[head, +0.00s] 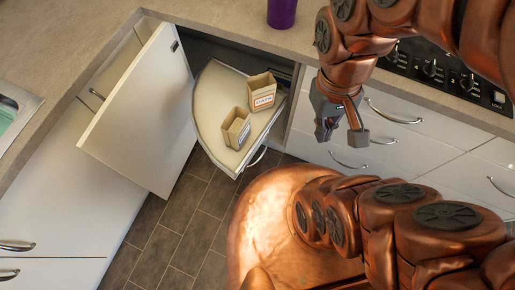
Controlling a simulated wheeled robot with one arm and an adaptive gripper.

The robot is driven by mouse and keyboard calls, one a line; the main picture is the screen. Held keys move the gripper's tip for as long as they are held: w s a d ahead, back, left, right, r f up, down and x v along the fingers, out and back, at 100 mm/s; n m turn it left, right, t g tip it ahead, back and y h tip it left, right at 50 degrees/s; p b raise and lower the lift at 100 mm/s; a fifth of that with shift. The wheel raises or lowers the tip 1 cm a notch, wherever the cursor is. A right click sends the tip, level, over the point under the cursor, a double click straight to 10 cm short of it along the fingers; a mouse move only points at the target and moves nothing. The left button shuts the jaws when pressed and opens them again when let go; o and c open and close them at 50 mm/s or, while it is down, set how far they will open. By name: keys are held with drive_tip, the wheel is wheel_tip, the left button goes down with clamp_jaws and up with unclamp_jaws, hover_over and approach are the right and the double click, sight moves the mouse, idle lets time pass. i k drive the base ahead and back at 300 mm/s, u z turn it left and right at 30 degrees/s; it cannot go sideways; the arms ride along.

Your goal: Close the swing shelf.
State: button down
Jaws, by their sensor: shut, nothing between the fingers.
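The swing shelf (211,98) is a cream, rounded tray with a metal rim. It is swung out of the dark corner cabinet opening, over the floor. Two small open boxes stand on it, one at the back (262,94) and one nearer the front (236,128). The white cabinet door (146,112) stands open to the left of the shelf. My gripper (341,140) is shut and empty, pointing down to the right of the shelf and apart from it, in front of the white drawers.
White drawers with curved handles (394,112) line the right side, below a stove control panel (447,77). A purple cup (282,12) stands on the countertop (225,22). A sink (14,112) is at far left. Tiled floor (177,215) is free below the shelf.

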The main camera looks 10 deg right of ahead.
sight(218, 86)
drive_tip(key=z, duration=0.35)
drive_tip(key=k, duration=1.05)
drive_tip(key=u, duration=1.55)
drive_tip(key=i, duration=0.5)
drive_tip(key=u, duration=0.05)
